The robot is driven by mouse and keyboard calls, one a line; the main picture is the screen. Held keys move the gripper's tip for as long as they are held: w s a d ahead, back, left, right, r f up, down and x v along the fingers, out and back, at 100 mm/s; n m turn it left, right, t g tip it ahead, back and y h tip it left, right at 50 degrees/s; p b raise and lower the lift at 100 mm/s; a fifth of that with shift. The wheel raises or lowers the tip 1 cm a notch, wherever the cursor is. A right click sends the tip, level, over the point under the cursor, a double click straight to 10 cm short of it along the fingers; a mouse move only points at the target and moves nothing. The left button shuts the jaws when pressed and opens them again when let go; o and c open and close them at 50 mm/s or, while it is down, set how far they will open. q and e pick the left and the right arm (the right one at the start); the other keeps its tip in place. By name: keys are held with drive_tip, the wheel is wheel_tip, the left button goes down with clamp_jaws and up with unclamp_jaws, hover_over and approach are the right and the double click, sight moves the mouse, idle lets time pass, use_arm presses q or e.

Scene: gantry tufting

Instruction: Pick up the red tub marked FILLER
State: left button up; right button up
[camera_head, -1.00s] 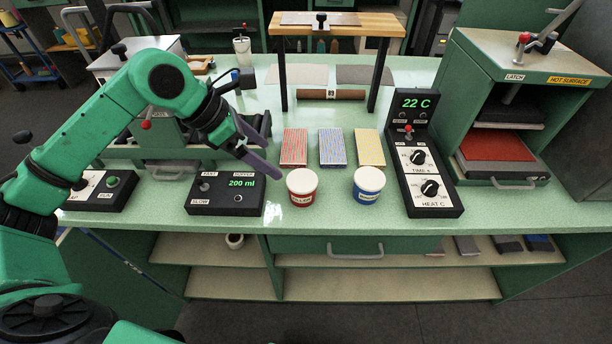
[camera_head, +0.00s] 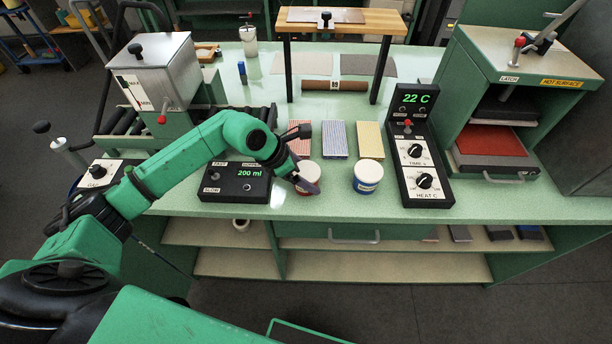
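The red tub (camera_head: 309,190) with a white lid stands upright on the green counter, near its front edge. Its label is mostly hidden behind my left gripper. My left gripper (camera_head: 301,181) is down at the tub, with a dark purple finger across the tub's left side and lid edge. The other finger is largely hidden, so I cannot tell whether the fingers are closed on the tub. My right gripper is not in view.
A blue tub (camera_head: 367,177) with a white lid stands to the right. Red, blue and yellow striped blocks (camera_head: 335,140) lie behind. A dispenser box reading 200 ml (camera_head: 236,183) is at left, a heat control panel (camera_head: 419,150) at right. The counter between the tubs is clear.

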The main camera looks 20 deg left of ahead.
use_arm(q)
drive_tip(key=c, duration=0.9)
drive_tip(key=shift+r, duration=0.1)
drive_tip(key=shift+c, duration=0.2)
